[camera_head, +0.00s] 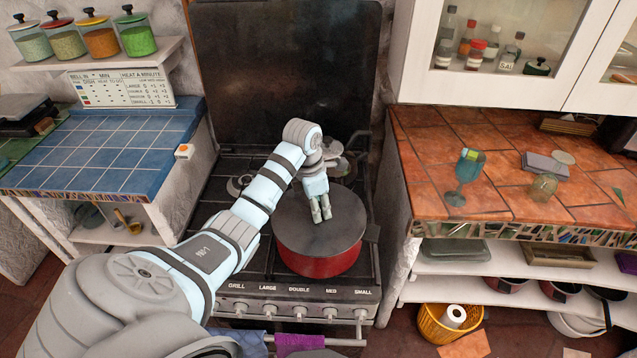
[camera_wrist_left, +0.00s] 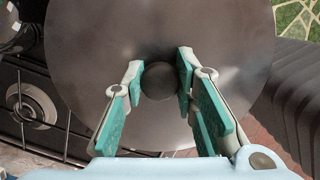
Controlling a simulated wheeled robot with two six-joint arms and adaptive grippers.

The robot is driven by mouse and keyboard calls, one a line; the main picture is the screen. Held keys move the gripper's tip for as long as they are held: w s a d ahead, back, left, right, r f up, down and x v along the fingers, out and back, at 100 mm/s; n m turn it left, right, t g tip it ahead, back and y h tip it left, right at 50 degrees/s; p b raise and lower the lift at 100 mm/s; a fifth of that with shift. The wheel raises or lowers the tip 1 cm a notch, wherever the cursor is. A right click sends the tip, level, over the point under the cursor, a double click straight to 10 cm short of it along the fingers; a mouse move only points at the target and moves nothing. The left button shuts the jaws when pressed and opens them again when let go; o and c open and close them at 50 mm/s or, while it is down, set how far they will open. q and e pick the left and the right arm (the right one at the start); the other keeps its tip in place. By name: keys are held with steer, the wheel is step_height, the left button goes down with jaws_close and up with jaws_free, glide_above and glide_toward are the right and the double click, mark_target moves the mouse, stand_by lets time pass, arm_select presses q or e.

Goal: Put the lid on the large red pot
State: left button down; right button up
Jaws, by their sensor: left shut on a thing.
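The large red pot (camera_head: 318,265) stands on the front of the stove. Its grey, round lid (camera_head: 345,225) covers the pot's top in the head view; whether its rim touches the pot all around cannot be told. My left gripper (camera_head: 321,212) reaches down to the middle of the lid. In the left wrist view, the fingers of my left gripper (camera_wrist_left: 160,80) are shut on the lid's dark round knob (camera_wrist_left: 159,88). The lid (camera_wrist_left: 90,60) fills most of that view and hides the pot. My right gripper is not in view.
The stove (camera_head: 245,250) has burners and a raised dark cover behind. A tiled orange counter (camera_head: 500,140) with a teal goblet (camera_head: 467,170) is on the right. A blue tiled counter (camera_head: 105,150) is on the left. More cookware stands behind the pot.

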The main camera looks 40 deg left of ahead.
arm_select(q)
steer(key=shift+f, duration=0.15)
steer(key=c, duration=1.4)
jaws_free()
steer(key=shift+w, duration=0.1)
steer(key=shift+o, duration=0.9)
steer(key=shift+w, duration=0.1)
steer(key=o, duration=0.5)
step_height(320, 180, up, 2)
steer(key=shift+r+p, duration=0.2)
steer(key=shift+p, duration=0.95)
step_height(320, 180, up, 2)
steer(key=shift+r, duration=1.3)
